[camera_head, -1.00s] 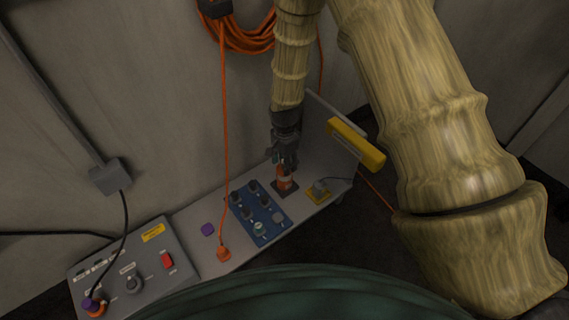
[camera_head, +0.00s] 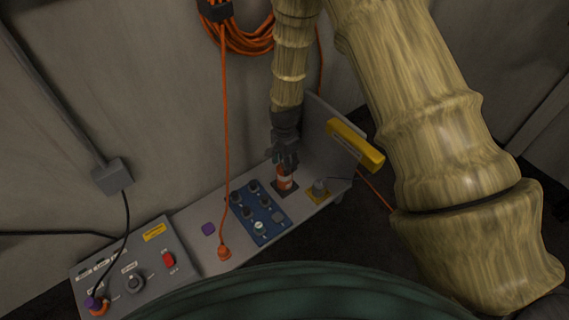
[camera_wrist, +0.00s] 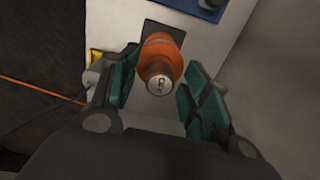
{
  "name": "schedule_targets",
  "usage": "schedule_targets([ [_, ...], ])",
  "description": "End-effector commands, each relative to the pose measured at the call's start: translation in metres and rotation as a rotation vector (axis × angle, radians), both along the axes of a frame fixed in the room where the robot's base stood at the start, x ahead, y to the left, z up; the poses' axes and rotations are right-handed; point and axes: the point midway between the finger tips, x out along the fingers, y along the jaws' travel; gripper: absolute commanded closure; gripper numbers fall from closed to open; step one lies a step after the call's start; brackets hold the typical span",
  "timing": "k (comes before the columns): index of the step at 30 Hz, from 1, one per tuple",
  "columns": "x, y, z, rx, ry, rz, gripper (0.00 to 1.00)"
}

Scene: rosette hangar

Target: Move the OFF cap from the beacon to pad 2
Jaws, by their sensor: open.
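The orange beacon (camera_head: 285,183), with a pale band, stands on a dark square plate on the bench. In the wrist view the beacon (camera_wrist: 160,52) has a small pale metallic cap (camera_wrist: 160,80) on its near end; the dark mark on it is too small to read surely. My gripper (camera_wrist: 157,95) is open, with a green-padded finger on each side of the beacon and cap, and gaps show on both sides. In the head view my gripper (camera_head: 286,166) is right above the beacon and hides its top. I cannot tell which place is pad 2.
A blue panel (camera_head: 246,232) with several dark knobs and a whitish-green piece (camera_head: 259,226) lies left of the beacon. A yellow bar (camera_head: 355,144) and an orange hanging cable (camera_head: 225,130) are near.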

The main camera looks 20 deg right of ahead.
Motion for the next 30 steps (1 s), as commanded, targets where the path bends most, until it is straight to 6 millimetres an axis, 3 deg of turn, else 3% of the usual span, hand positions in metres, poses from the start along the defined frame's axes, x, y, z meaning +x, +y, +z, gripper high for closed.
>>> schedule_targets([
  [26,-0.0002,-0.0001,0.0000,0.000,0.000,0.000,0.53],
  [27,-0.0002,-0.0001,0.0000,0.000,0.000,0.000,0.54],
  [30,-0.0003,-0.0001,0.0000,0.000,0.000,0.000,0.73],
])
